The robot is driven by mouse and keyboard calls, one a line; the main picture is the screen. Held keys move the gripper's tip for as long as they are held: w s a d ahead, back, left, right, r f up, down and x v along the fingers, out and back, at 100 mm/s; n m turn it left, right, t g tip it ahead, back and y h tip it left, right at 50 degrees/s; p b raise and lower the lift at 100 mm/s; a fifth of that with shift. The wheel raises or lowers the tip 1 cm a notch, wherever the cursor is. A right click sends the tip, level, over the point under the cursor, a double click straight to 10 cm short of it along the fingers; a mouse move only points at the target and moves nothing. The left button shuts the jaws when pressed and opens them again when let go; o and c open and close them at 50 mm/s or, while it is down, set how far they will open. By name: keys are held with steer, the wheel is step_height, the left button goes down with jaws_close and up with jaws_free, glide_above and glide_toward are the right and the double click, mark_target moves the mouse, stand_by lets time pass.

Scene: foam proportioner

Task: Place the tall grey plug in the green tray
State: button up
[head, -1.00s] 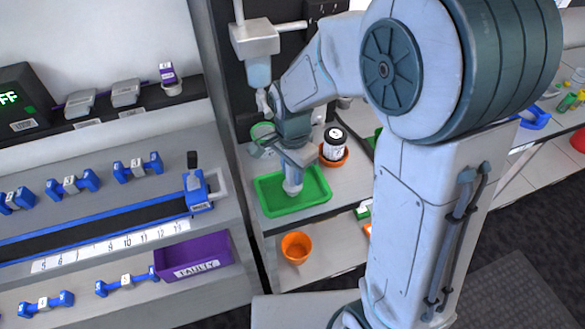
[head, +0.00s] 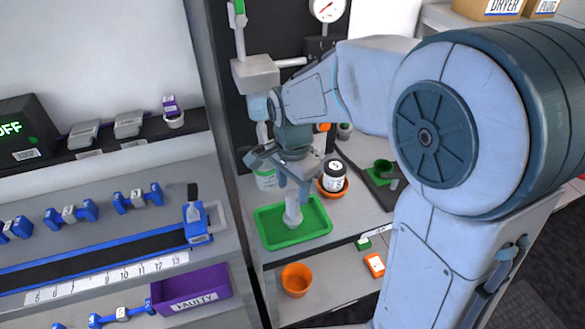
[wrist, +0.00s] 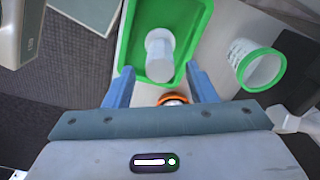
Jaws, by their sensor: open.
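The green tray (head: 265,238) lies on the grey upper shelf, and it also shows in the wrist view (wrist: 130,45). The tall grey plug (head: 293,213) stands in the tray and appears upright; it also shows in the wrist view (wrist: 159,55). My gripper (head: 282,178) is above and just behind the plug. In the wrist view my gripper (wrist: 160,72) has its two blue fingers spread wide, with nothing held between them. The plug is beyond the fingertips and looks free of them.
A white container with a green rim (head: 265,180) stands behind the tray. A black-lidded jar (head: 335,172) sits in an orange dish (head: 333,190) to the right. An orange cup (head: 296,280) is on the lower shelf. A purple bin (head: 190,289) is at the left.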

step_height(320, 180, up, 6)
steer(key=shift+r, duration=0.15)
steer(key=s+d+f+n+t, duration=0.1)
steer(key=s+d+n+t, duration=0.2)
steer(key=s+d+n, duration=0.7)
steer(key=shift+s+d+f, duration=0.15)
steer(key=shift+s+d, duration=0.85)
steer(key=shift+s, duration=0.25)
